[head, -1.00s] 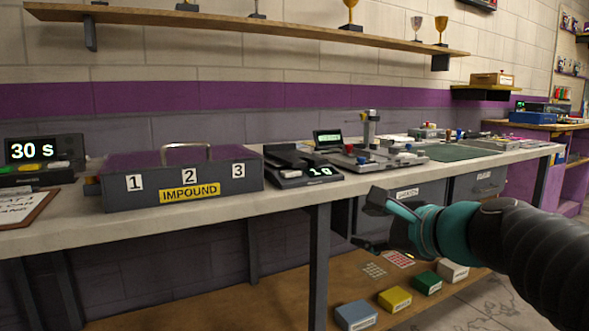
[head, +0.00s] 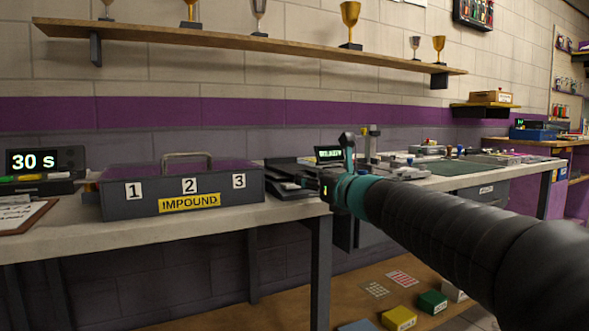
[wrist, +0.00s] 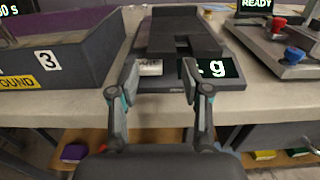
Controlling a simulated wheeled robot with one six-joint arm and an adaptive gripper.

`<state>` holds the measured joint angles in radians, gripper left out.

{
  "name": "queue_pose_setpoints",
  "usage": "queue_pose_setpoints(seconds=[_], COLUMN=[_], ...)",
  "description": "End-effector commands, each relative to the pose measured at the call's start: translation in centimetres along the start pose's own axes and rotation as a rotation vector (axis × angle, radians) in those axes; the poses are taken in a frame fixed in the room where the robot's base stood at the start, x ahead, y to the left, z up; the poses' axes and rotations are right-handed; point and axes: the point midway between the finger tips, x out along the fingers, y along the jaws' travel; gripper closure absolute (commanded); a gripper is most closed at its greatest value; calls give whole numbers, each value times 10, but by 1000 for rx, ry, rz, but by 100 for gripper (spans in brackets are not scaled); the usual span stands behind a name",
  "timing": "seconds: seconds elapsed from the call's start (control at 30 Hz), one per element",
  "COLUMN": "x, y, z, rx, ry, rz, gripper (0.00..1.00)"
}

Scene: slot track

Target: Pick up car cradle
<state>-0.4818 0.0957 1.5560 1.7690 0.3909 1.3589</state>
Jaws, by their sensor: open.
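A dark grey block with a notch in its front edge, which looks like the car cradle (wrist: 178,22), sits on a dark scale (wrist: 232,82) in the wrist view. The scale has a lit display reading "g", partly hidden by my right finger. In the head view the cradle (head: 287,163) shows just left of my gripper. My gripper (wrist: 160,76) is open and empty, its two fingers apart over the front of the scale, pointing at the notched edge. In the head view my gripper (head: 334,168) is at the bench front, hiding part of the scale.
The grey impound box (head: 185,190) with a handle stands close on the left. A fixture with red and blue knobs (wrist: 285,55) and a "READY" display (wrist: 256,4) stand to the right. A shelf with trophies (head: 240,42) runs above. Coloured boxes (head: 399,318) lie below the bench.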

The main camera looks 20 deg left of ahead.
Motion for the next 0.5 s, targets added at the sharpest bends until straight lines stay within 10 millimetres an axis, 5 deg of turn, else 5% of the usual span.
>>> queue_pose_setpoints(seconds=[0.5], x=[50], y=[-1], z=[-2], rx=[-2], ry=[1], rz=[1], gripper=[52])
